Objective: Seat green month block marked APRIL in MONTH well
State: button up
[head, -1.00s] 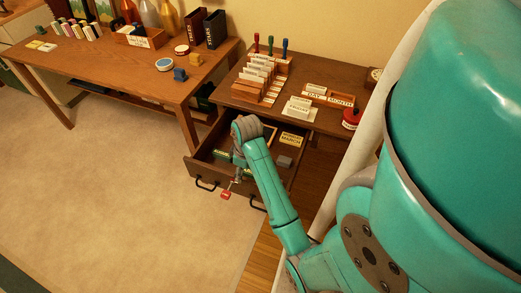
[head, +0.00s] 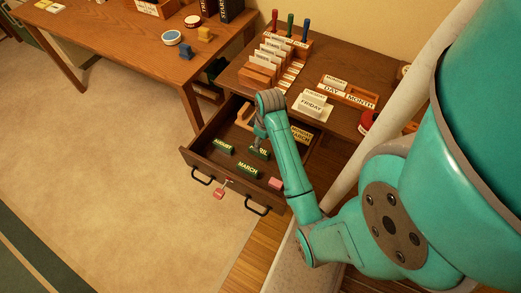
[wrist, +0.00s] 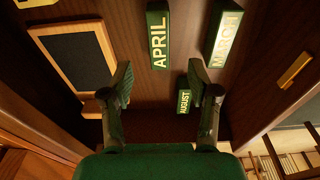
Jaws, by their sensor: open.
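The green APRIL block (wrist: 158,36) lies in the open drawer, its gold lettering facing up in the wrist view. In the head view the APRIL block (head: 262,153) is partly hidden by my gripper (head: 258,142). My gripper (wrist: 160,86) is open and empty, and its fingertips are short of the APRIL block in the wrist view. A green MARCH block (wrist: 223,40) lies right of APRIL, and a green AUGUST block (wrist: 184,101) shows between the fingers. The MONTH well (head: 360,101) is in the wooden holder on the desk, beside the DAY well (head: 332,88).
The drawer (head: 190,160) has raised walls around the blocks. A framed dark slate (wrist: 75,62) lies close to the left finger. A pink eraser (head: 275,183) and a yellow card (head: 301,134) are also in the drawer.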

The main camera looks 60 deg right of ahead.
jog(key=shift+w+d+f, duration=0.1)
jog(key=shift+w+f, duration=0.15)
jog(key=shift+f, duration=1.5)
jog(key=shift+w+f, duration=0.2)
jog(key=shift+f, duration=1.55)
grip_shut()
jog(key=shift+r, duration=0.15)
